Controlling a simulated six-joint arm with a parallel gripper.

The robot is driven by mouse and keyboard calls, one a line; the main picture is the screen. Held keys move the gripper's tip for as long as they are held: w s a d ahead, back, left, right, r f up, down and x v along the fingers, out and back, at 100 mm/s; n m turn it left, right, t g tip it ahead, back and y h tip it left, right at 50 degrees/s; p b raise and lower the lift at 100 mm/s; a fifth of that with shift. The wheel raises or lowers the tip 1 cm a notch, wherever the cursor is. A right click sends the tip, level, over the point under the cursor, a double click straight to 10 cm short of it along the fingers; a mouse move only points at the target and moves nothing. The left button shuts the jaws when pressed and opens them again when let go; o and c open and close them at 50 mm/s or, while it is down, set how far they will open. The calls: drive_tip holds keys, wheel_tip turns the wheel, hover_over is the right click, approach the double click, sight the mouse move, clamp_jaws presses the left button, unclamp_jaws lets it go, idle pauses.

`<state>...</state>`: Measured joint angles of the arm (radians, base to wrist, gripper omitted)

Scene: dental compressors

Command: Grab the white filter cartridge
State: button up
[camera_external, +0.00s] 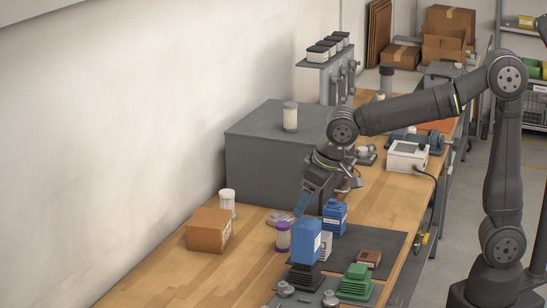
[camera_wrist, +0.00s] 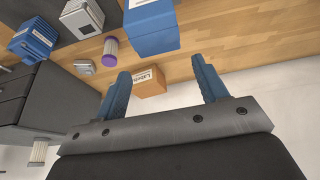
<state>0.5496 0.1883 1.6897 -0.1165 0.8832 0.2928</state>
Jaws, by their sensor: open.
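A white-capped filter cartridge (camera_external: 227,203) stands upright on the bench by the wall, behind a cardboard box. I cannot make it out in the wrist view. Another pale cartridge (camera_external: 290,117) stands on the large grey cabinet; a pleated one on the cabinet (camera_wrist: 39,151) shows at the lower left of the wrist view. A purple-capped cartridge (camera_external: 282,237) stands on the bench and shows in the wrist view (camera_wrist: 110,51). My gripper (camera_external: 302,206) has blue fingers, spread apart and empty in the wrist view (camera_wrist: 160,72). It is above the bench, right of the white-capped cartridge.
The cardboard box (camera_external: 208,230) stands beside the white-capped cartridge. The grey cabinet (camera_external: 262,160) rises behind it. Blue blocks (camera_external: 306,242) (camera_external: 335,217) and a green block (camera_external: 356,283) are on or near the dark mat (camera_external: 385,243). Bare wood lies at the front left.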

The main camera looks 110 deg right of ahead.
drive_tip(key=shift+w+d+r, duration=0.1)
drive_tip(key=shift+d+r, duration=0.1)
drive_tip(key=shift+r, duration=0.95)
drive_tip(key=w+d+m+g+h, duration=0.15)
drive_tip(key=w+d+m, duration=0.3)
drive_tip(key=d, duration=1.05)
drive_tip(key=m+g+h, duration=0.2)
drive_tip(key=m, duration=0.3)
hover_over(228, 193)
drive_tip(key=a, duration=0.9)
wheel_tip(228, 193, down, 5)
drive_tip(key=shift+n, duration=0.25)
drive_tip(key=x, duration=1.1)
drive_tip(key=shift+w+f, duration=0.25)
drive_tip(key=shift+w, duration=0.15)
drive_tip(key=shift+d+x, duration=0.25)
drive_tip(key=shift+x, duration=3.05)
drive_tip(key=shift+s+r, duration=0.2)
drive_tip(key=shift+c, duration=0.3)
drive_tip(key=c, duration=1)
